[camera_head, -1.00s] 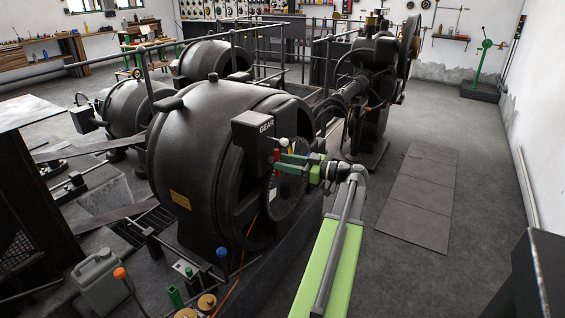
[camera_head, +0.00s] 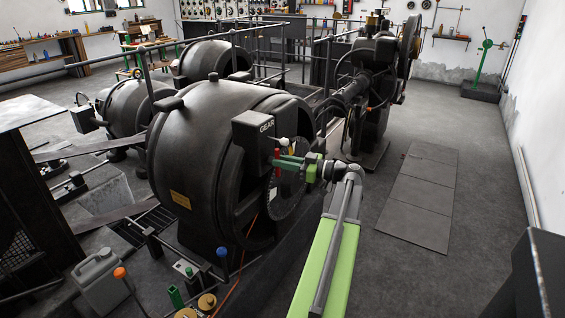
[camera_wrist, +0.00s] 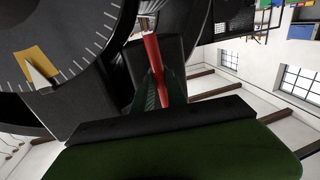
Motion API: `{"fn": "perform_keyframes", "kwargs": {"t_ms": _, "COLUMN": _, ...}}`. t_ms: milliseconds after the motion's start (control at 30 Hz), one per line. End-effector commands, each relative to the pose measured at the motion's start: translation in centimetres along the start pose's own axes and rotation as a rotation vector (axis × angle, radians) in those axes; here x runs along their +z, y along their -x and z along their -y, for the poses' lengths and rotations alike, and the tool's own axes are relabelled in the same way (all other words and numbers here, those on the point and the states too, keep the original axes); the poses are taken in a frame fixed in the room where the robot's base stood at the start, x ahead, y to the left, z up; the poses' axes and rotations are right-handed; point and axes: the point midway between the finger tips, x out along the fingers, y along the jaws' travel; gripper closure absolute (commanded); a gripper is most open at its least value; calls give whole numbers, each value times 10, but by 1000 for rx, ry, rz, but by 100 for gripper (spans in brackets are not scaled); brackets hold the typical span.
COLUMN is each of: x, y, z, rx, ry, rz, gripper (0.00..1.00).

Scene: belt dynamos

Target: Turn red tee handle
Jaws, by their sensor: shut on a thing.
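The red tee handle (camera_head: 277,170) is on the near side of the dark gear box marked GEAR (camera_head: 254,133), in front of the big black dynamo. In the wrist view the red handle (camera_wrist: 152,58) shows as a bar running down between my green fingers, with a pale metal part at its upper end. My gripper (camera_head: 279,162) is at the handle and is shut on it. In the wrist view my gripper (camera_wrist: 160,92) covers the bar's lower end.
A graduated dial (camera_wrist: 75,25) with a yellow mark and white pointer is close beside the handle. The large dynamo (camera_head: 195,150) fills the space left of my arm. Floor plates (camera_head: 418,195) lie at right, with clear floor around them.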

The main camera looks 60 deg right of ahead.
Motion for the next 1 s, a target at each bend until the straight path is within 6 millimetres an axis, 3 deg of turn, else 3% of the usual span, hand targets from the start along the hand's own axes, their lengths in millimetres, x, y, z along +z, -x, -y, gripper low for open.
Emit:
{"fn": "perform_keyframes", "kwargs": {"t_ms": 267, "x": 0, "y": 1, "z": 0, "rx": 0, "ry": -34, "rz": -7, "gripper": 100}}
{"fn": "perform_keyframes", "kwargs": {"t_ms": 300, "x": 0, "y": 1, "z": 0, "rx": 0, "ry": -34, "rz": -7, "gripper": 78}}
{"fn": "perform_keyframes", "kwargs": {"t_ms": 433, "x": 0, "y": 1, "z": 0, "rx": 0, "ry": -34, "rz": -7, "gripper": 61}}
{"fn": "perform_keyframes", "kwargs": {"t_ms": 767, "x": 0, "y": 4, "z": -1, "rx": 2, "ry": -33, "rz": -7, "gripper": 61}}
{"fn": "perform_keyframes", "kwargs": {"t_ms": 867, "x": 0, "y": 16, "z": -1, "rx": 3, "ry": -33, "rz": -7, "gripper": 61}}
{"fn": "perform_keyframes", "kwargs": {"t_ms": 1000, "x": 1, "y": 51, "z": -2, "rx": 6, "ry": -33, "rz": -7, "gripper": 61}}
